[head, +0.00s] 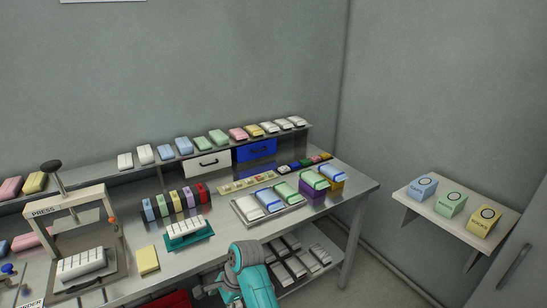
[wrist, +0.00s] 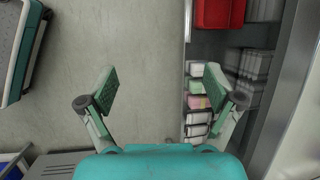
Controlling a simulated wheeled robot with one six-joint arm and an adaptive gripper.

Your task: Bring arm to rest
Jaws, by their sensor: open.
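My gripper (wrist: 161,88) is open in the wrist view. Its two green-padded fingers stand wide apart with nothing between them. The wrist view looks down past the fingers at the grey floor. The right finger overlaps the edge of a shelf with stacked packs. In the head view my teal arm shows at the bottom centre, in front of the steel bench (head: 340,192).
A press (head: 75,215) stands at the bench's left. A teal stand (head: 188,243) with a white pack, a tray (head: 298,215) of packs and a yellow block (head: 148,260) lie on the bench. A wall shelf (head: 412,205) holds three boxes. A red bin (wrist: 220,14) sits on the lower shelf.

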